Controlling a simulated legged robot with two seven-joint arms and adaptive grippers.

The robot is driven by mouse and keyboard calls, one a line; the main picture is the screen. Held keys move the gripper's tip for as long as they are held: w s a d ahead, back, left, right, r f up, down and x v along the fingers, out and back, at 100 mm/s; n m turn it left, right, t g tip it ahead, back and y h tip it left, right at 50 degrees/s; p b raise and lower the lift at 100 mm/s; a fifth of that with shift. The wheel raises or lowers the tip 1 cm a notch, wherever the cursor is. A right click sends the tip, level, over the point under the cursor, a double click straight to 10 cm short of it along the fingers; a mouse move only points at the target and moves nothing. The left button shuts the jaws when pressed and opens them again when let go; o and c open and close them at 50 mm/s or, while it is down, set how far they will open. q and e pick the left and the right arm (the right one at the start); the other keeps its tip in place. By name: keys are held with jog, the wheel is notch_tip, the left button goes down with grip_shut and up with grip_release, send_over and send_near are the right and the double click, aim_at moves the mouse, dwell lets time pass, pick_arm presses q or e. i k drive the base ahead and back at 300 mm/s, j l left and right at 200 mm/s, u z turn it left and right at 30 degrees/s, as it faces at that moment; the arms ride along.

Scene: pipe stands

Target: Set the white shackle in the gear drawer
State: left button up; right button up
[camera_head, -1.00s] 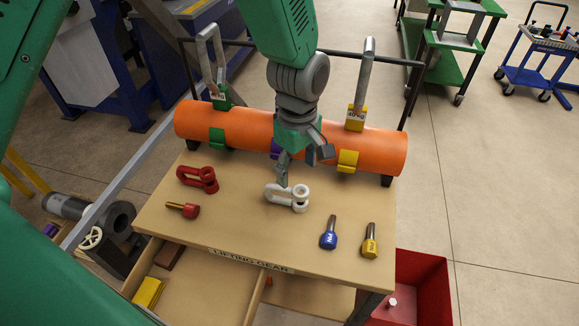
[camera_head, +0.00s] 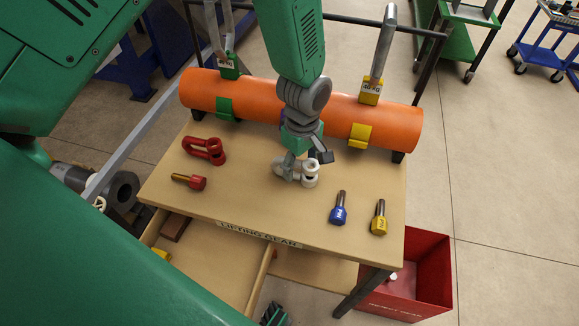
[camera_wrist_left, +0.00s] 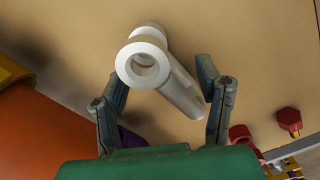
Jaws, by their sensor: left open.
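The white shackle (camera_head: 311,180) lies on the tabletop near its middle, below the orange pipe. My left gripper (camera_head: 300,166) is down over the shackle from above, with its fingers spread. In the left wrist view the shackle (camera_wrist_left: 180,92) lies between the two open fingers (camera_wrist_left: 163,80), its ringed end toward the top; I see no clear grip on it. The gear drawer (camera_head: 225,260) is pulled out under the table edge labelled LIFTING GEAR. My own green arm covers its near left part. My right gripper is not visible.
The orange pipe (camera_head: 300,108) blocks the table's back. A brown block (camera_head: 175,228) sits in the drawer. A red bin (camera_head: 428,270) stands lower right.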

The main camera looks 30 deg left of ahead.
aim_at(211, 282)
jog(key=k+j, duration=0.1)
jog(key=k, duration=0.8)
